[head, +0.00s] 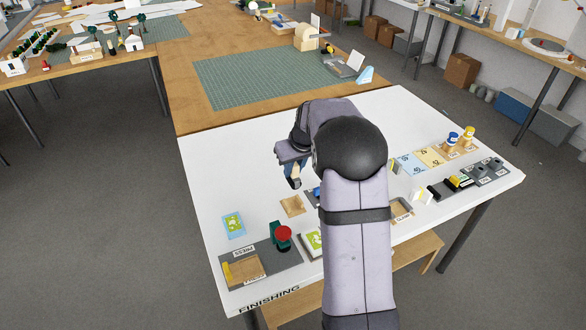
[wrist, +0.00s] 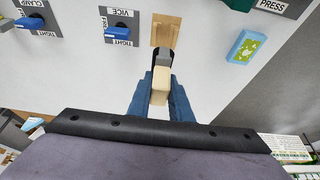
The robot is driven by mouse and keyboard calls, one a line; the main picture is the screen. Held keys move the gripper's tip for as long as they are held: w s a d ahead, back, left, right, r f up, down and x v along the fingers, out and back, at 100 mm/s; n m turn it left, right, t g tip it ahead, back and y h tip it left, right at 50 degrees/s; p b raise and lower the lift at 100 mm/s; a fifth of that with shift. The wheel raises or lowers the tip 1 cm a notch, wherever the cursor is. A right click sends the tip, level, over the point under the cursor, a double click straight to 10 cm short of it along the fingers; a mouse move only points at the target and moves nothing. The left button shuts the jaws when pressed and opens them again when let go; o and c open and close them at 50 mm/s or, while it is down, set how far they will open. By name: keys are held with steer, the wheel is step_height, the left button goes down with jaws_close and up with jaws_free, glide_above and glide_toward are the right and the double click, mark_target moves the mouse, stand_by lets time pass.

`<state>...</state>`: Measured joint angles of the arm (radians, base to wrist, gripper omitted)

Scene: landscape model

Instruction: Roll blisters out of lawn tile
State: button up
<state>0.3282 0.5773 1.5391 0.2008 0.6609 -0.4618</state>
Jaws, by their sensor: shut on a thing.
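A lawn tile (head: 234,225) with a bright green pattern lies on a light blue backing at the left of the white table. It also shows in the wrist view (wrist: 246,47). My gripper (head: 294,180) is above the table, behind and to the right of that tile. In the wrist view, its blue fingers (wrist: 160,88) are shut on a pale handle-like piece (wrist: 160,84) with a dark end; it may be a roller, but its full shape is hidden.
A press with a red knob (head: 283,233) stands at the front left by a grey mat (head: 288,253). Another green-patterned piece (head: 314,240) is partly behind my arm. Vice (wrist: 118,28) and clamp (wrist: 33,20) plates lie to the left in the wrist view. Bottles (head: 468,137) stand at right.

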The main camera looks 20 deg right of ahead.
steer(key=s+d+r+m+h+p, duration=0.1)
steer(key=s+d+r+m+p, duration=0.1)
steer(key=s+d+r+p, duration=0.35)
steer(key=s+a+f+n+y, duration=0.2)
steer(key=s+a+n, duration=0.1)
steer(key=s+n, duration=0.2)
steer(key=s+a+f+n+g+y, duration=0.1)
steer(key=s+a+f+n+y, duration=0.1)
steer(key=s+n, duration=0.4)
steer(key=a+f+b, duration=0.1)
steer(key=a, duration=0.1)
steer(key=shift+s+a+f, duration=0.25)
steer(key=shift+s+a, duration=0.05)
steer(key=shift+f, duration=0.1)
